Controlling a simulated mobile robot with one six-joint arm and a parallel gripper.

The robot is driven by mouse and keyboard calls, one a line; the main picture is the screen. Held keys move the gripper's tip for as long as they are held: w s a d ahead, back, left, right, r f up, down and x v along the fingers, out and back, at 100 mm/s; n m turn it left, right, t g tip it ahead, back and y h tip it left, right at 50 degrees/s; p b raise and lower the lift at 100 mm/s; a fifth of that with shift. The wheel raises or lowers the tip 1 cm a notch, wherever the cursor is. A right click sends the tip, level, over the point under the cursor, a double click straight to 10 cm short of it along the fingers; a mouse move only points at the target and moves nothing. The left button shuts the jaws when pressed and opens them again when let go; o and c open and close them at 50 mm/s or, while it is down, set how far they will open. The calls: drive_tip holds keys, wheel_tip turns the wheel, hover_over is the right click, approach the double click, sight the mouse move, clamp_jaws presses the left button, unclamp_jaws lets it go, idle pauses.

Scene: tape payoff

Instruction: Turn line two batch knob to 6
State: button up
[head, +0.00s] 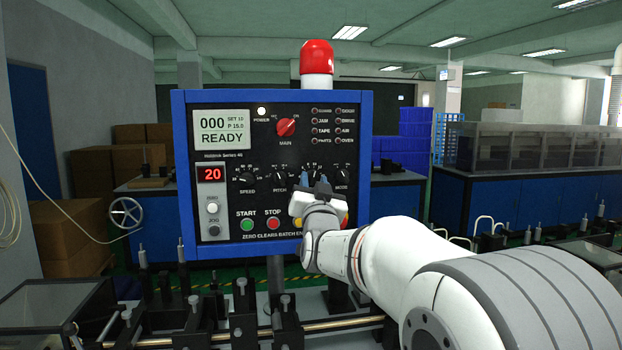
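A blue-framed black control panel (182,125) stands ahead. Its lower row has a speed knob (246,179), a pitch knob (279,180), a knob partly behind my gripper, and a mode knob (341,179). The label of the partly covered knob is hidden, and I cannot read its pointer. The grey display (222,130) reads 000, SET 12, P 15.0, READY. My gripper (314,183) is at the panel face, over that third knob. Its blue-grey fingertips look apart, but I cannot tell whether they touch or hold the knob.
A red main knob (286,127) sits above. A red 20 display (211,174), green start button (247,225) and red stop button (273,223) are on the panel. Black fixtures and a rail (325,323) run below. My arm covers the lower right.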

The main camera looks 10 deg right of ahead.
drive_tip(key=shift+w+r, duration=0.1)
drive_tip(key=shift+w, duration=0.2)
drive_tip(key=shift+c, duration=0.5)
drive_tip(key=c, duration=0.5)
drive_tip(key=shift+c, duration=0.2)
